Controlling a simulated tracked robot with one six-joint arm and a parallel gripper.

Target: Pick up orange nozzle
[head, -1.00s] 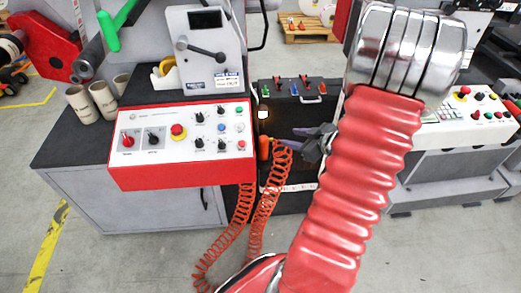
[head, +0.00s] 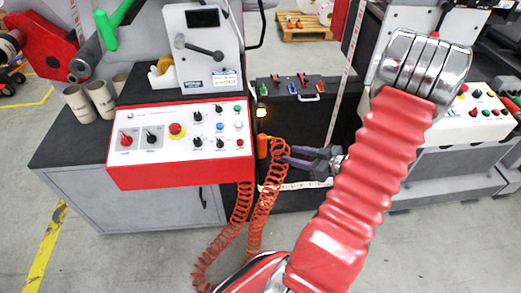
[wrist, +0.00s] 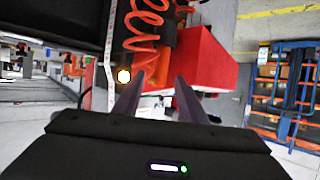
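The orange nozzle (head: 262,147) hangs upright at the right end of the red-and-white control panel, beside a coiled orange hose (head: 262,205). My gripper (head: 284,154) points left at it from the right, with its dark purple fingers apart and their tips close to the nozzle and the upper coils. In the wrist view my gripper (wrist: 160,76) is open. The orange nozzle (wrist: 152,68) appears ahead between the fingertips, with hose coils (wrist: 146,25) above it. I cannot tell whether a finger touches it.
The control panel (head: 180,140) with knobs and buttons is just left of the nozzle. A black box (head: 290,110) with small coloured handles stands behind the gripper. Hose loops hang down to the floor. A small lit lamp (head: 261,111) is just above the nozzle.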

